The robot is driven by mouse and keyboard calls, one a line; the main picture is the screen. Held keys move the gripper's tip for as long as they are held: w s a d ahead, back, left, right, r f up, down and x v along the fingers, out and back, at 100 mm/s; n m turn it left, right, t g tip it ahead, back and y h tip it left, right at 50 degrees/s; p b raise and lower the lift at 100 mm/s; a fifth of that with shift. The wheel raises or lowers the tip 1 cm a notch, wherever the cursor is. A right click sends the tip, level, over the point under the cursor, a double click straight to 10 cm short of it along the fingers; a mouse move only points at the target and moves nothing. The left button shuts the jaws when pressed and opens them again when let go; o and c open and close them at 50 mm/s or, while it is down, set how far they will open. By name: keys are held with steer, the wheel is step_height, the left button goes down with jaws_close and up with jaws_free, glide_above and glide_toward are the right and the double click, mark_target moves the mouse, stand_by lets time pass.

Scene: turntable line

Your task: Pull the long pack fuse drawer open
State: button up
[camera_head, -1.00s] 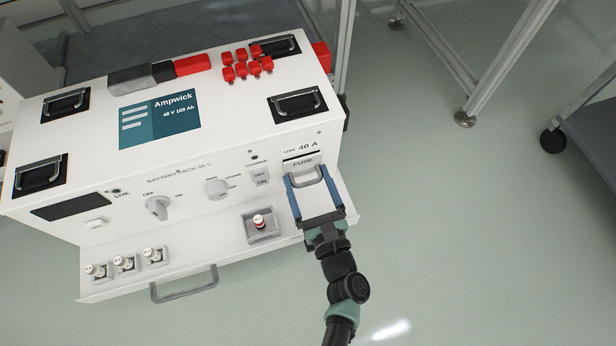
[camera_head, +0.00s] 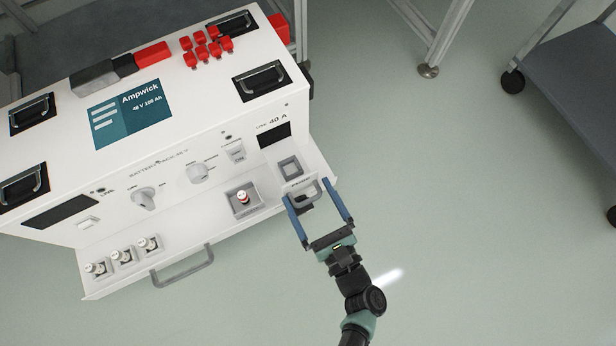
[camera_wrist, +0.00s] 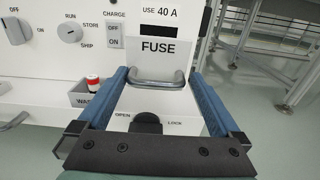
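The long pack is a white box with a teal Ampwick label (camera_head: 130,113). Its fuse drawer (camera_head: 289,168) stands out from the front face below a dark opening (camera_head: 274,135), with a grey square holder on top. The drawer front is marked FUSE in the wrist view (camera_wrist: 158,47) and carries a grey bar handle (camera_wrist: 158,78). My gripper (camera_head: 308,192) is around the handle, one blue finger on each side. In the wrist view a gap shows between each finger and the handle, so the gripper is open. The drawer's depth inside is hidden.
A white ledge (camera_head: 190,236) below the front bears a red-and-white fuse in a tray (camera_head: 243,200) and several small fuses at left. A black knob (camera_wrist: 147,122) sits between OPEN and LOCK. Open floor lies right; a dark cart (camera_head: 575,75) stands at far right.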

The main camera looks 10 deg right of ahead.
stand_by(0.3)
steer(key=shift+s, duration=0.2)
steer(key=p+v, duration=0.4)
steer(key=v, duration=0.8)
steer(key=shift+s, duration=0.3)
steer(key=shift+d, duration=0.1)
